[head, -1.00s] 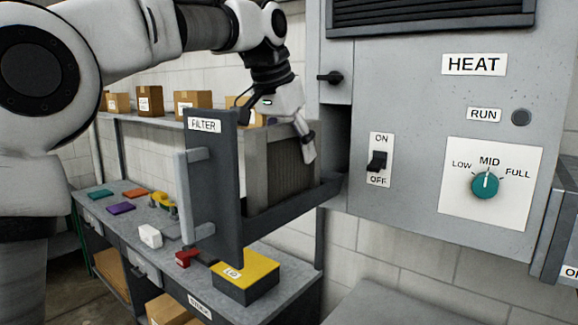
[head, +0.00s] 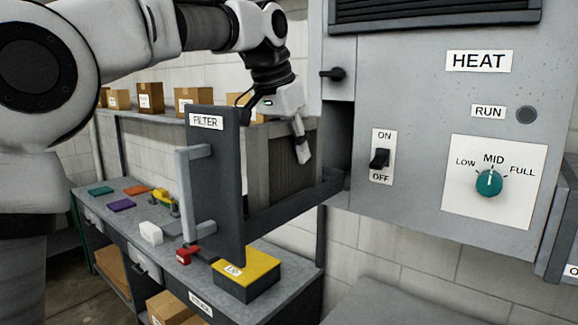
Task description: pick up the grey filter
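The grey filter (head: 285,170) is a pleated block in a lighter frame. It stands upright in the pulled-out filter drawer (head: 290,208), behind the dark front panel labelled FILTER (head: 222,175). My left gripper (head: 302,152) points down at the filter from above. One finger lies over the filter's near pleated face, towards the right end. The other finger is hidden, so I cannot tell whether the fingers press on the filter. My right gripper is not in view.
The grey heater cabinet (head: 420,210) with a switch and dial stands at the right. The drawer's handle (head: 191,200) sticks out at the left. Below is a workbench (head: 130,225) with a yellow-topped box (head: 248,268) and small coloured items. Cardboard boxes (head: 193,100) stand on a shelf behind.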

